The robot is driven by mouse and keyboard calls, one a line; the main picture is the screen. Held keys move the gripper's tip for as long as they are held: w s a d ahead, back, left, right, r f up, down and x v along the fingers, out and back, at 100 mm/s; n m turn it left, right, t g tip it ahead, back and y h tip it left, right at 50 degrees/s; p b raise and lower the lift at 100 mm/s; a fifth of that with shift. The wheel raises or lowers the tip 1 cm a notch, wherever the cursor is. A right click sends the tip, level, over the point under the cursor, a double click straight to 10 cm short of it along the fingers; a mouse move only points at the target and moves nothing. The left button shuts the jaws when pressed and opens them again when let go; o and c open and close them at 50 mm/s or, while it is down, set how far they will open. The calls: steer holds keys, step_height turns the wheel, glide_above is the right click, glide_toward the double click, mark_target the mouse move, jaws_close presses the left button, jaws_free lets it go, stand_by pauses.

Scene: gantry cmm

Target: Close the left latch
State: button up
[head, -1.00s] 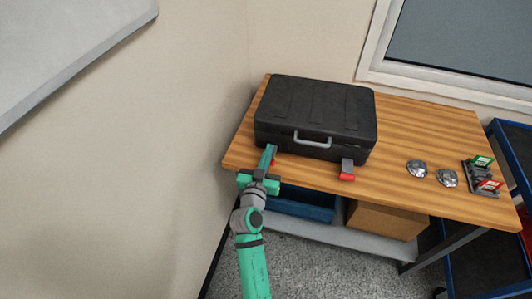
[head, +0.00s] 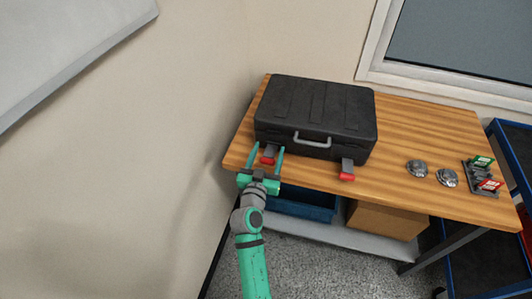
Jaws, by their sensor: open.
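A black case (head: 318,108) lies on the wooden table with its lid down and a grey handle (head: 312,140) on its front. The left latch (head: 268,158), grey with a red end, hangs out from the front left of the case. The right latch (head: 347,170) sticks out in the same way at the front right. My gripper (head: 266,151) is open at the front left, its two green fingers apart, one on each side of the left latch. I cannot tell whether either finger touches it.
The wooden table (head: 430,135) has two silver round objects (head: 417,169) and a small rack with green and red cards (head: 482,176) on its right side. A blue bin (head: 305,205) and a cardboard box (head: 385,220) stand on the shelf below. A wall is close on the left.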

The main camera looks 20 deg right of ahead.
steer(key=v, duration=1)
steer(key=shift+s+a, duration=0.2)
steer(key=shift+s, duration=0.1)
steer(key=shift+c, duration=0.6)
